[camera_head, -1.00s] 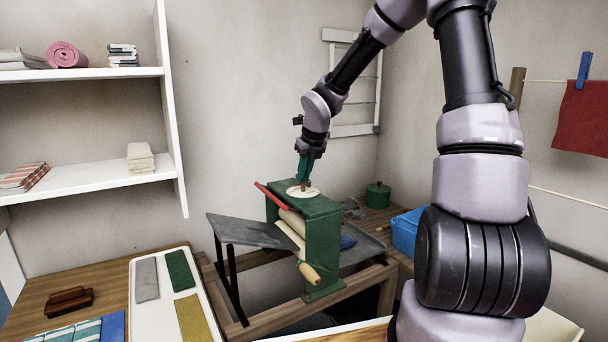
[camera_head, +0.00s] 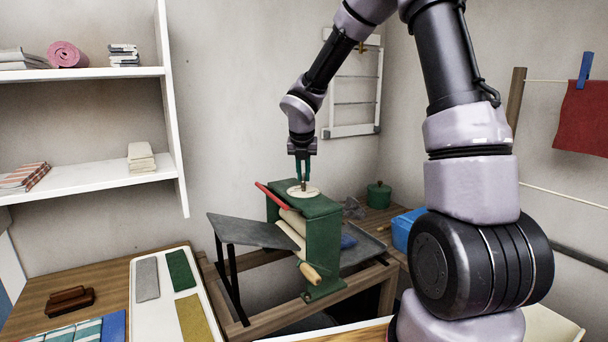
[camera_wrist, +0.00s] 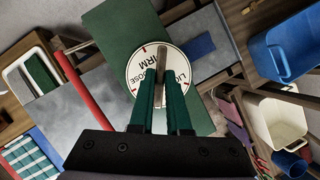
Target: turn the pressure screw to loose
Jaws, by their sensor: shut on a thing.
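The pressure screw (camera_wrist: 161,62) is a narrow metal bar rising from a round cream dial (camera_wrist: 136,82) with red marks. The words FIRM and LOOSE show in part on the dial in the wrist view. The dial (camera_head: 313,192) sits on top of the green mangle frame (camera_head: 325,235). My gripper (camera_head: 303,182) points straight down over the dial. Its green fingers (camera_wrist: 163,88) are shut on the screw's bar, one on each side. The fingers hide part of the dial, so I cannot tell exactly which mark the bar lines up with.
A red lever (camera_head: 270,196) lies close to the left of the dial. A wooden crank handle (camera_head: 310,272) juts from the front. A grey board (camera_head: 248,232) slopes to the left. A green pot (camera_head: 378,194) and blue tub (camera_head: 405,228) stand to the right.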

